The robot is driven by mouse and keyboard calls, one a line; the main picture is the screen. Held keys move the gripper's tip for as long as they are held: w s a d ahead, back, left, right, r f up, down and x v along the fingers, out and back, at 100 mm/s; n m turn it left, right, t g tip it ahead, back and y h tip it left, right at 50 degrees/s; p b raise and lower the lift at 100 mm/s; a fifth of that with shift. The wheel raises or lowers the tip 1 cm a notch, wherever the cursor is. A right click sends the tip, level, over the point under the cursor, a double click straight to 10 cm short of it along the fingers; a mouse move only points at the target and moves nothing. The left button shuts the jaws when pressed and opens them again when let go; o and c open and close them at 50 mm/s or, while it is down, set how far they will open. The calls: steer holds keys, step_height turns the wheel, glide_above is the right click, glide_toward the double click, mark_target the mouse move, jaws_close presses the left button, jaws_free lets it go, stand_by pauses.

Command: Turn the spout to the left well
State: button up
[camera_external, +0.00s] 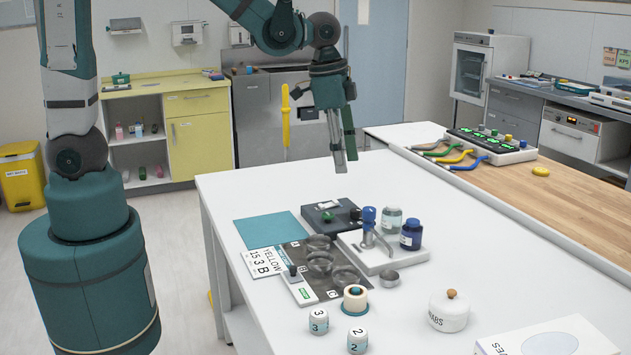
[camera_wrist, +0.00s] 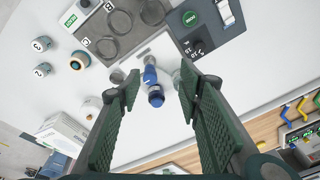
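I cannot tell exactly which way the spout's outlet points. My gripper (camera_external: 345,165) hangs above and behind the spout, clear of it.
A dark blue bottle (camera_external: 411,236) and clear jar (camera_external: 391,220) stand right of the spout. A dark box (camera_external: 330,215) is behind it, a metal cup (camera_external: 389,278) in front. A ringed roll (camera_external: 355,299) and white lidded pot (camera_external: 449,312) stand nearer. White tabletop at right is clear.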

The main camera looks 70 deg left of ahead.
mark_target(369, 209)
steer(key=shift+w+d+f+m+g+p, duration=0.4)
steer(key=shift+w+d+f+p, duration=0.2)
steer(key=shift+w+d+p, duration=0.4)
steer(key=shift+w+d+f+m+g+p, duration=0.25)
steer(key=shift+w+d+f+m+p, duration=0.4)
steer(key=shift+p, duration=0.65)
steer(key=shift+w+d+f+m+g+p, duration=0.35)
steer(key=shift+w+d+f+p, duration=0.15)
steer(key=shift+w+d+p, duration=0.55)
steer(key=shift+s+a, duration=0.1)
steer(key=shift+s, duration=0.05)
steer(key=shift+f, duration=0.25)
steer(key=shift+f, duration=3.7)
jaws_close()
